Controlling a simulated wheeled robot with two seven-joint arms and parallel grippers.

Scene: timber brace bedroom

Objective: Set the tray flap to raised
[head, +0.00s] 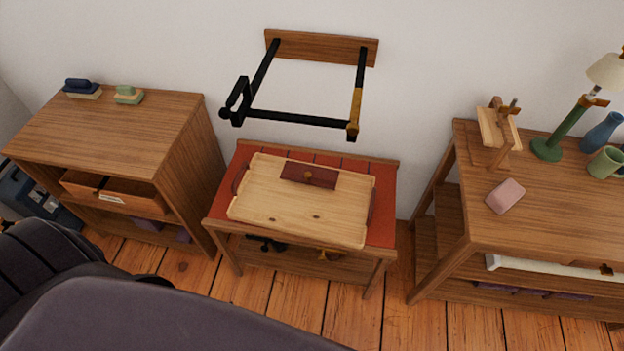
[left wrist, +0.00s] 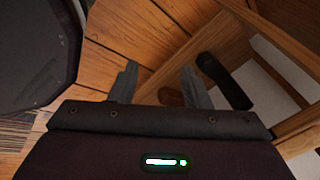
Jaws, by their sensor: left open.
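A pale wooden tray (head: 270,208) with dark red end handles lies on a small red-topped table (head: 384,205). A dark red plate with a round knob (head: 308,175) lies at the tray's back edge; I cannot tell whether it is the flap. A black frame on a wooden wall board (head: 320,47) juts out above the table. My left gripper (left wrist: 160,84) is open and empty in the left wrist view, over floorboards and near a wooden shelf unit. Its fingers do not show in the head view. My right gripper is not in view.
A wooden cabinet (head: 113,130) with a part-open drawer stands left. A desk (head: 545,220) with a green lamp (head: 560,135), mug (head: 605,162) and pink block (head: 505,196) stands right. In the left wrist view, a dark object (left wrist: 225,82) is close to the right finger.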

